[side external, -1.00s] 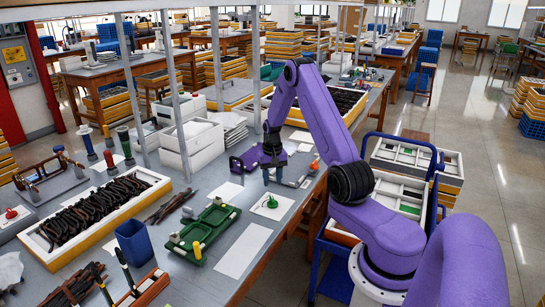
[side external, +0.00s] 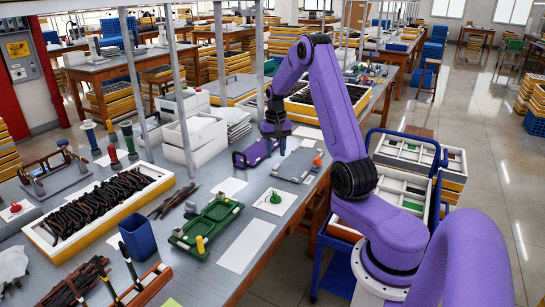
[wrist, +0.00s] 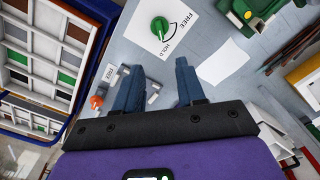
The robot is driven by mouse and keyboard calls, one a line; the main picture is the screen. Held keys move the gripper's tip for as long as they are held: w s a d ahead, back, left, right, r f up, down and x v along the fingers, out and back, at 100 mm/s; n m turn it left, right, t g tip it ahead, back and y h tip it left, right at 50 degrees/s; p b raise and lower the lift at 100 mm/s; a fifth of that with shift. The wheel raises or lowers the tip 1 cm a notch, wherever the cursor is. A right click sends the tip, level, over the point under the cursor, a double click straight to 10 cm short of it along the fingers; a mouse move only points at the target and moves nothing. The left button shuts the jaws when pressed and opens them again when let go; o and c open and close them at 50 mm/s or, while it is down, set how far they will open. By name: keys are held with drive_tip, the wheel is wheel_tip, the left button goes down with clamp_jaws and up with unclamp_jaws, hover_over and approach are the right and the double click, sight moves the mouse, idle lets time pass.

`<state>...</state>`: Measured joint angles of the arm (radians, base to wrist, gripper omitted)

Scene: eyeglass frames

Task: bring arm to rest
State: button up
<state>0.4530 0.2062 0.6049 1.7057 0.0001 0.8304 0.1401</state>
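My gripper (side external: 276,145) hangs above the workbench in the side external view, clear of the table. My purple arm is bent at the elbow, reaching over the bench from the right. A green knob (side external: 275,198) sits on a white card; the wrist view shows this knob (wrist: 160,26) beside the words FREE and HOLD.
A green tray (side external: 185,240), a blue bin (side external: 138,240) and a wooden tray of dark frames (side external: 53,240) stand on the bench's left part. White bins (side external: 194,144) stand behind. A cart with compartment trays (side external: 405,152) is at right. Metal posts rise along the bench.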

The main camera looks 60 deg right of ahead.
drive_tip(key=s+a+r+n, duration=0.1)
drive_tip(key=a+r+n, duration=0.15)
drive_tip(key=a, duration=0.65)
drive_tip(key=s+a+r+n, duration=0.15)
drive_tip(key=a+n, duration=0.25)
drive_tip(key=a, duration=0.5)
drive_tip(key=a+r+n, duration=0.3)
drive_tip(key=a, duration=0.5)
drive_tip(key=s+a+r+n, duration=0.2)
drive_tip(key=s+a+n, duration=0.4)
drive_tip(key=s+a, duration=0.4)
drive_tip(key=s+n, duration=0.6)
drive_tip(key=s, duration=0.9)
drive_tip(key=shift+f, duration=0.15)
